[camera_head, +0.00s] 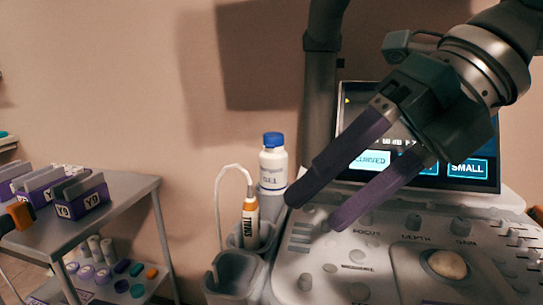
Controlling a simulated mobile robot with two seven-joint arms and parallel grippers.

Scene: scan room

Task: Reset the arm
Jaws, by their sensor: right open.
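My right gripper (314,209) comes in from the upper right, with its two dark purple fingers apart and nothing between them. Its fingers hang in front of the ultrasound console's screen (471,168) and over the upper left of its control panel (385,275). The fingertips point down and left, just right of the gel bottle (273,163), with its blue cap. Whether they touch the panel cannot be told. The gripper hides part of the screen. My left gripper does not show.
A white and orange probe (250,218) with a cable stands in a grey holder (238,270) left of the panel. A grey cart (125,192) at left bears labelled boxes (82,196), with several small items below. An orange and black object (19,215) shows at the left edge.

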